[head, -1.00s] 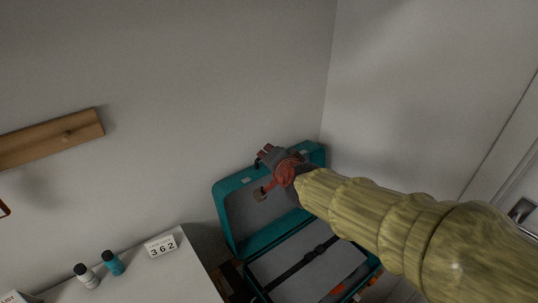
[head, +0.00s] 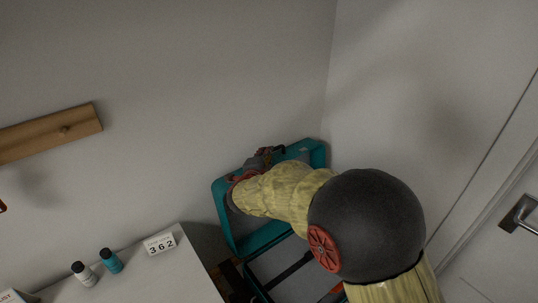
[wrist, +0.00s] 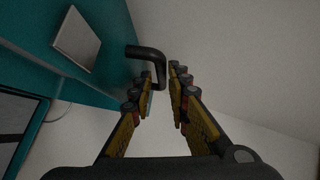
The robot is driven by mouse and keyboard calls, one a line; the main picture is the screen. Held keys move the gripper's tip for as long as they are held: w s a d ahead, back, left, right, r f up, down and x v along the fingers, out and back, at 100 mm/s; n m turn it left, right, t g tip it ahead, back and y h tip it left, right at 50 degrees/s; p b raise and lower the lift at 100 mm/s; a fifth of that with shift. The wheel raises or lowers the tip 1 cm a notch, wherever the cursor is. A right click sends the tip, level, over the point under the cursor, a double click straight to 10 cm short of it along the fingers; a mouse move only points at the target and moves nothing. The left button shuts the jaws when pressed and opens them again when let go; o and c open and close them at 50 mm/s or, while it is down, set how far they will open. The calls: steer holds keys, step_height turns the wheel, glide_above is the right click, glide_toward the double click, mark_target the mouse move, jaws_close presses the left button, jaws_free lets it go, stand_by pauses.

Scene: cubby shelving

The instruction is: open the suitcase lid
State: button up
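The teal suitcase stands in the corner with its lid (head: 318,153) raised, tilted back near the wall. Its base (head: 268,266) with dark straps shows below, partly hidden by my arm. My gripper (head: 264,157) is at the lid's upper part, its fingers small and partly covered by my wrist. In the wrist view my gripper (wrist: 161,82) has its two fingers apart with a narrow gap. A black handle (wrist: 146,51) on the teal lid reaches down between the fingertips. I cannot see a firm grip on it.
A white cabinet top (head: 185,270) at lower left holds a white bottle (head: 84,275), a teal bottle (head: 111,261) and a calendar block (head: 160,244). A wooden rail (head: 48,135) is on the wall. A door handle (head: 517,215) is at right.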

steer(key=shift+b+x, duration=0.35)
steer(key=shift+x, duration=1.35)
steer(key=shift+c, duration=0.5)
jaws_close()
